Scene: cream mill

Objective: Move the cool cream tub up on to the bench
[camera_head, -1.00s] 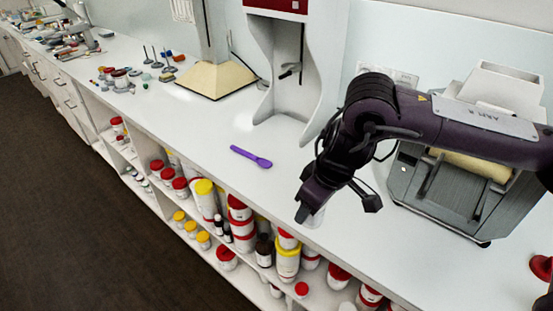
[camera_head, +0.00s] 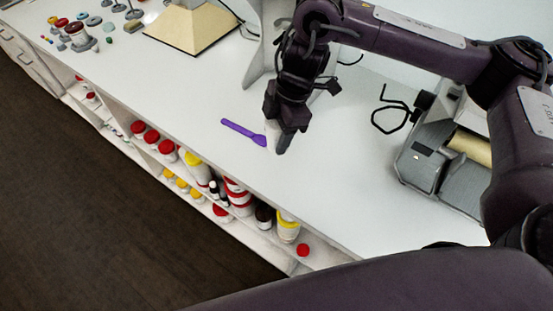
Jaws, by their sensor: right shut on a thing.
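My left gripper is not in view.
Red-lidded tubs (camera_head: 152,136), yellow-lidded jars and dark bottles fill the shelves under the bench front. A grey machine with a cream roller (camera_head: 470,147) stands at right. A beige-based stand (camera_head: 190,28) is at the back. The bench is bare in front of the grey machine.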

